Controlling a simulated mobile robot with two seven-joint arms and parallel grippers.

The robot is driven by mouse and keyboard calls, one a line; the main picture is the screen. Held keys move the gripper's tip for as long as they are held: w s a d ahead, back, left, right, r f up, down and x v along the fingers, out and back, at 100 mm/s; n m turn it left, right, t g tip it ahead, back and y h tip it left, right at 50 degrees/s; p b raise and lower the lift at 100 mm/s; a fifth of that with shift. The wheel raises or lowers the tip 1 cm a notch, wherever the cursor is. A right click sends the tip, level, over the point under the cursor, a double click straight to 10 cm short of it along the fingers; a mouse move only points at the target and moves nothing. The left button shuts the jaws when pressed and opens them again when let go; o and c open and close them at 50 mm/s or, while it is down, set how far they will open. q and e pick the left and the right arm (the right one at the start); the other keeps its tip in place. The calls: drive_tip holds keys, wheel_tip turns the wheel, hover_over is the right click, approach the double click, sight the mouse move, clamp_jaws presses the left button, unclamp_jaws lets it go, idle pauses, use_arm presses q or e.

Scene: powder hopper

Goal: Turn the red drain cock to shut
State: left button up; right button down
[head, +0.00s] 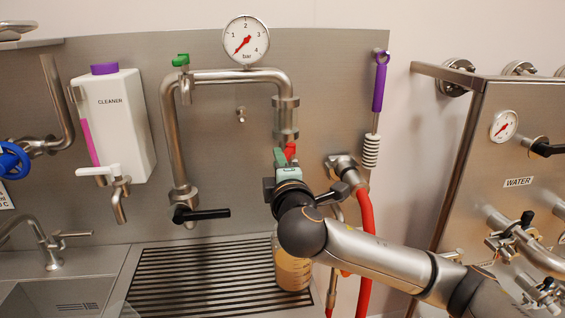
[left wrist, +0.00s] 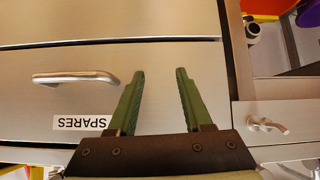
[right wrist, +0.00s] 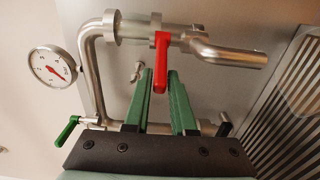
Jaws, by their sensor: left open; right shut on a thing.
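The red drain cock (head: 290,150) sits on the steel pipe below the sight glass. In the right wrist view its red lever (right wrist: 161,60) stands across the line of the pipe, its free end between my green fingertips. My right gripper (head: 284,160) is shut on this lever; it also shows in the right wrist view (right wrist: 160,80). The gripper and arm hide most of the valve and the outlet in the head view. My left gripper (left wrist: 162,78) is open and empty in front of a steel drawer (left wrist: 190,65) labelled SPARES, outside the head view.
A container of brown liquid (head: 292,272) stands on the slatted drain tray (head: 150,290), partly behind my right arm. A black-handled valve (head: 205,214), a green-handled valve (head: 181,61) and a pressure gauge (head: 246,40) are nearby. A red hose (head: 367,225) hangs right of the gripper.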

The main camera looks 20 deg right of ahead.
drive_tip(key=shift+w+a, duration=0.55)
drive_tip(key=shift+a, duration=0.1)
drive_tip(key=shift+w+a, duration=0.3)
drive_tip(key=shift+w, duration=0.5)
drive_tip(key=shift+w+r, duration=0.1)
drive_tip(key=shift+w, duration=0.05)
drive_tip(key=shift+w+a, duration=0.1)
drive_tip(key=shift+w, duration=0.75)
